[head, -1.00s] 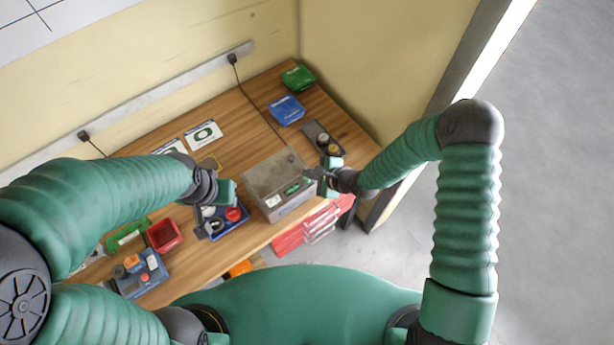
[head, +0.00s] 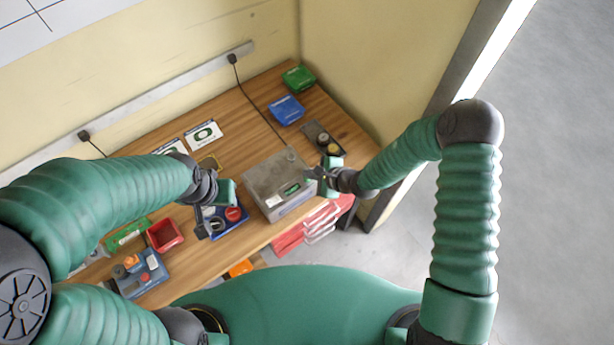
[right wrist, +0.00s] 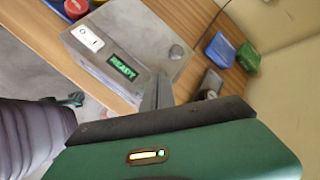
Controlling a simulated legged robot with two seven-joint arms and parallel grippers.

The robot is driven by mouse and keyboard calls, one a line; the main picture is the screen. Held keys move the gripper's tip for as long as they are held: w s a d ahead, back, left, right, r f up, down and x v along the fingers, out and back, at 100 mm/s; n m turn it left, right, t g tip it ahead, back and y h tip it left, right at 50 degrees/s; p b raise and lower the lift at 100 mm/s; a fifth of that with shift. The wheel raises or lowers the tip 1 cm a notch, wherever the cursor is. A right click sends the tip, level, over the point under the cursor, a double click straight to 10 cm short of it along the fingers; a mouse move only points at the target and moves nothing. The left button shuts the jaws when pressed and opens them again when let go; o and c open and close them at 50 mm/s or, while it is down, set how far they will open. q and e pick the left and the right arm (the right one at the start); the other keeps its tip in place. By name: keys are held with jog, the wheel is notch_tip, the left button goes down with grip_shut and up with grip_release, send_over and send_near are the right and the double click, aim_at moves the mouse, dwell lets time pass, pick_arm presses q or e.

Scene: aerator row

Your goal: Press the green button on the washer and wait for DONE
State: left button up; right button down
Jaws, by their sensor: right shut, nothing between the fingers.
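The washer (head: 270,192) is a grey box near the front edge of the wooden bench. In the right wrist view the washer (right wrist: 112,50) has a dark display (right wrist: 123,67) with green letters that seem to read READY, and a white panel (right wrist: 88,38) beside it. I cannot make out the green button; the fingers may cover it. My right gripper (head: 311,174) is shut and empty at the washer's right end; its fingers (right wrist: 157,92) overlap the front edge beside the display. I cannot tell if they touch. My left gripper (head: 204,229) hangs over a blue tray; its jaw state is unclear.
The blue tray (head: 229,230) holds a red round part, left of the washer. A red bin (head: 164,235) and a blue-grey fixture (head: 143,276) stand farther left. A dark tray (head: 324,138), blue box (head: 286,110) and green box (head: 298,77) lie behind the washer.

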jog(key=shift+f, duration=0.1)
jog(key=shift+f, duration=0.25)
jog(key=shift+f+b, duration=0.5)
jog(key=shift+b, duration=0.05)
dwell(0.6)
jog(key=shift+r+p, duration=0.75)
jog(key=shift+r, duration=0.15)
notch_tip(320, 180, up, 5)
jog(key=p, duration=0.4)
jog(key=shift+r, duration=0.1)
dwell(0.5)
